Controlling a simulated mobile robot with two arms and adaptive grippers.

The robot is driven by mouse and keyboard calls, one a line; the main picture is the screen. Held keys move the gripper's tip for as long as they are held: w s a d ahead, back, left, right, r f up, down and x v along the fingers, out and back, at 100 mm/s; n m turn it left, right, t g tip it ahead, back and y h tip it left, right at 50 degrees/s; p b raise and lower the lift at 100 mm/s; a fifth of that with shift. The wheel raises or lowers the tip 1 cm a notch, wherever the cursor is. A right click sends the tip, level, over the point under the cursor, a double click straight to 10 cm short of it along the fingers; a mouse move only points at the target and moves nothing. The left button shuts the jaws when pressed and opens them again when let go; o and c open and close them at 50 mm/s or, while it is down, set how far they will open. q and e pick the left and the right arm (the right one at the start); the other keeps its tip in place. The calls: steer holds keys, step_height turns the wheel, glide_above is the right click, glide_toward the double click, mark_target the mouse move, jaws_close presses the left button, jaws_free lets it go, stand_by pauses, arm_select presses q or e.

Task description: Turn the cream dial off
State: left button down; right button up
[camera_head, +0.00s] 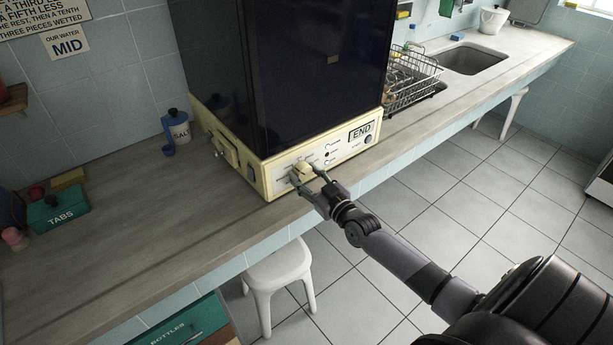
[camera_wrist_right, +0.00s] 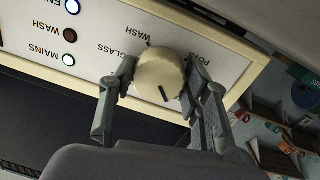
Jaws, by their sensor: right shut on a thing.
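The cream dial (camera_head: 302,168) sits on the cream front panel (camera_head: 343,150) of a tall dark machine. It also shows in the right wrist view (camera_wrist_right: 158,75), where the panel is upside down. A dark line on its face points down and slightly right in that view. The printed words GLASS, POTS and WASH are around it. My right gripper (camera_head: 307,178) is shut on the dial, with one finger on each side, as the right wrist view (camera_wrist_right: 160,88) shows. My left gripper is not in view.
Beside the dial are indicator lamps; in the wrist view the END lamp (camera_wrist_right: 72,6) is blue, WASH (camera_wrist_right: 70,35) dark, MAINS (camera_wrist_right: 68,60) white. A salt jar (camera_head: 176,127) and green TABS box (camera_head: 58,210) stand left on the counter. A white stool (camera_head: 279,272) is below.

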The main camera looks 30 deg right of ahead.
steer(key=m, duration=0.4)
steer(key=shift+m, duration=2)
steer(key=o, duration=1.2)
steer(key=shift+c, duration=0.2)
steer(key=s, duration=1.2)
steer(key=shift+d+r, duration=0.25)
